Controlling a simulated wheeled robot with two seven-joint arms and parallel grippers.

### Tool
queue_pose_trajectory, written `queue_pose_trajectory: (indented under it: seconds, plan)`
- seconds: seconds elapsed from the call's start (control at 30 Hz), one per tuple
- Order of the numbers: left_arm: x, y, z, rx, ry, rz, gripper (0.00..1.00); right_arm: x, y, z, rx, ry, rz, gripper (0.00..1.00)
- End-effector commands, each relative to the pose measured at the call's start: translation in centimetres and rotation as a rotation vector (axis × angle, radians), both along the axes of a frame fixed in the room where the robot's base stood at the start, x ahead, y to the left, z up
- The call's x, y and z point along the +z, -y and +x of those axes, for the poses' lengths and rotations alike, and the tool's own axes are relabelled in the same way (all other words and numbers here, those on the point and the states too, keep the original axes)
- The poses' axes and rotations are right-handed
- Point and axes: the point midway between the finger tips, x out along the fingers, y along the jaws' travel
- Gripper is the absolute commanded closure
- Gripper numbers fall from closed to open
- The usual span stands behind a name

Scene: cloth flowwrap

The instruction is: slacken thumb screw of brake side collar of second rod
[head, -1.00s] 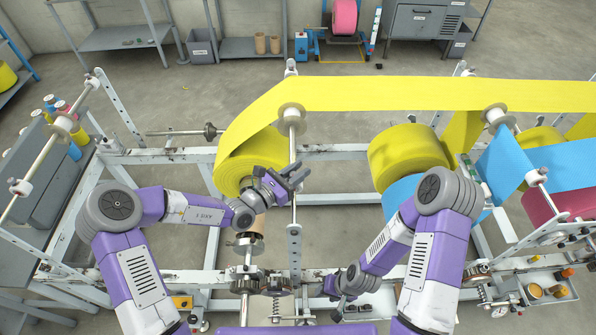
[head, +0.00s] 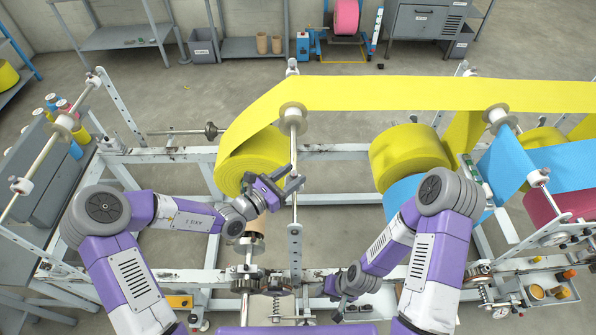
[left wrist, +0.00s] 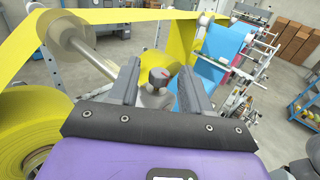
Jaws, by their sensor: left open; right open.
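The second rod (head: 293,135) runs toward me from a white flange under the yellow web. In the left wrist view the rod (left wrist: 100,62) ends close to my left fingers. A dark thumb screw knob (left wrist: 158,77) on a grey collar (left wrist: 155,96) stands between those fingers, with a gap on each side. My left gripper (head: 294,178) is open around the knob and hides the collar in the head view. My right gripper (head: 338,293) is open, low beside the near frame rail, away from the rod.
A yellow roll (head: 245,165) lies just left of my left gripper. The yellow web (head: 400,93) spans above it. A perforated upright (head: 295,245) stands at the rod's near end. More yellow and blue rolls (head: 405,155) are to the right.

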Motion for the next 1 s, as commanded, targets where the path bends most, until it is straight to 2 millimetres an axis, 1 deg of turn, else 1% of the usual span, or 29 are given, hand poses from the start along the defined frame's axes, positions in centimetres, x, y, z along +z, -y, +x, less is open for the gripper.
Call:
queue_pose_trajectory:
  seconds: [0.03, 0.1, 0.2, 0.3, 0.87, 0.93, 1.0]
  plan:
    - [-0.1, -0.8, -0.6, 0.003, -0.001, 0.002, 0.52, -0.2, 0.0, 0.0, 0.000, 0.000, 0.000, 0.57]
    - [0.0, -1.7, -1.4, 0.002, 0.001, 0.002, 0.52, -0.3, 0.0, 0.0, 0.000, 0.000, 0.000, 0.57]
    - [0.0, -2.6, -2.2, 0.002, 0.000, 0.001, 0.52, -0.4, 0.0, 0.0, 0.000, 0.000, 0.000, 0.57]
    - [0.0, -3.1, -2.7, 0.001, 0.001, 0.000, 0.52, -0.4, 0.0, 0.0, 0.000, 0.000, 0.000, 0.57]
    - [0.0, -3.3, -2.9, 0.000, 0.001, 0.001, 0.52, -0.4, 0.0, 0.0, 0.000, 0.000, 0.000, 0.57]
    - [-0.3, -3.6, -2.8, -0.001, 0.002, 0.023, 0.52, -0.3, 0.0, 0.0, 0.000, 0.000, 0.000, 0.57]
    - [-1.4, -4.7, -2.7, -0.005, 0.004, 0.089, 0.52, 0.1, 0.0, 0.0, 0.000, 0.000, 0.000, 0.57]
